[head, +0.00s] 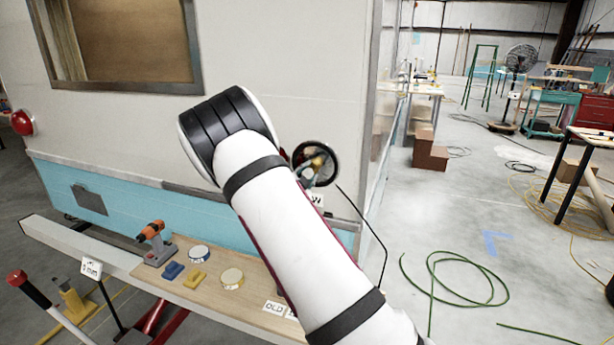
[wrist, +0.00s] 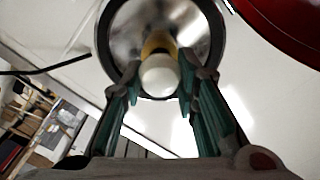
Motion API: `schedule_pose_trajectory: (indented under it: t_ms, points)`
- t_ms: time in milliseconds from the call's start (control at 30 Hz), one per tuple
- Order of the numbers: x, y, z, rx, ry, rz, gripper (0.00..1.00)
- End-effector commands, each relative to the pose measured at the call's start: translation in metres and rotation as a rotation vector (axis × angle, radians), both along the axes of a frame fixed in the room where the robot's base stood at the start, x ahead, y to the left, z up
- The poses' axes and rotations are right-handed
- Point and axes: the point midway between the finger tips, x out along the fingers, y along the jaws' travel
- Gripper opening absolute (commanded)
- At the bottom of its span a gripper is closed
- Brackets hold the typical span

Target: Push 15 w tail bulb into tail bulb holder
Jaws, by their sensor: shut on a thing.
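The 15 w tail bulb (wrist: 158,74), a pale round globe, sits between the fingers of my gripper (wrist: 163,76) in the wrist view. My gripper is shut on it. Behind the globe is a yellow-brass part, which I take for the tail bulb holder (wrist: 156,46), in the middle of a round dark-rimmed lamp bowl (wrist: 118,38). The bulb lines up with the holder in this view; I cannot tell whether it is seated.
A red curved thing (wrist: 285,25) lies close to the right of the bowl. A red lamp (head: 22,122) is on the camper's left. A dark cable hangs beside the lamp. Floor at right has green hose.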

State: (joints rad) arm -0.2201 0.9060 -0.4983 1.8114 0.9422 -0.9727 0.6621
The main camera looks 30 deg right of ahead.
Motion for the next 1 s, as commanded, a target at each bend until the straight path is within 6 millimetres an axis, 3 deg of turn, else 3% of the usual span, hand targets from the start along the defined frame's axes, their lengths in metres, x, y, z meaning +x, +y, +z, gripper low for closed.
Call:
schedule_pose_trajectory:
  t_ms: [1000]
  points:
    - [0.0073,-0.0087,0.0003,0.000,-0.001,-0.001,0.00]
